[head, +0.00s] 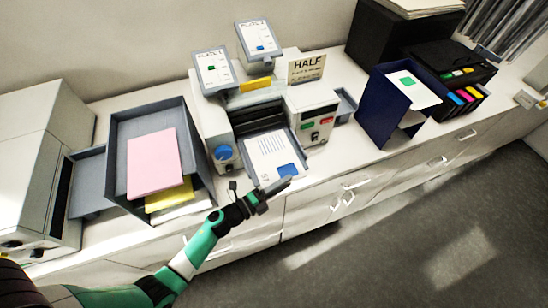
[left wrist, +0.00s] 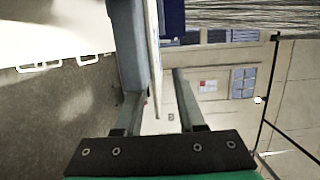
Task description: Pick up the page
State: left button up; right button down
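The page (head: 264,150) is a white sheet with printed lines and a blue square, lying in the sloped front tray of the grey-white machine. My left gripper (head: 272,189) is at the front edge of that tray, close to the page's near edge. In the left wrist view the fingers of the left gripper (left wrist: 158,88) are apart. A thin pale sheet edge (left wrist: 155,55) shows between them, seen edge-on, with a grey tray-like part beside it. I cannot tell whether either finger touches the sheet. My right gripper is in neither view.
The machine (head: 311,110) has a blue knob and buttons, with a "HALF" sign (head: 306,68) behind. A grey tray with a pink sheet (head: 153,163) stands left. A dark blue holder (head: 377,118) stands right. Drawers with handles (head: 345,196) lie below the counter.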

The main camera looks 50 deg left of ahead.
pick_arm(q)
grip_shut()
jog(key=shift+r, duration=0.1)
dwell(0.4)
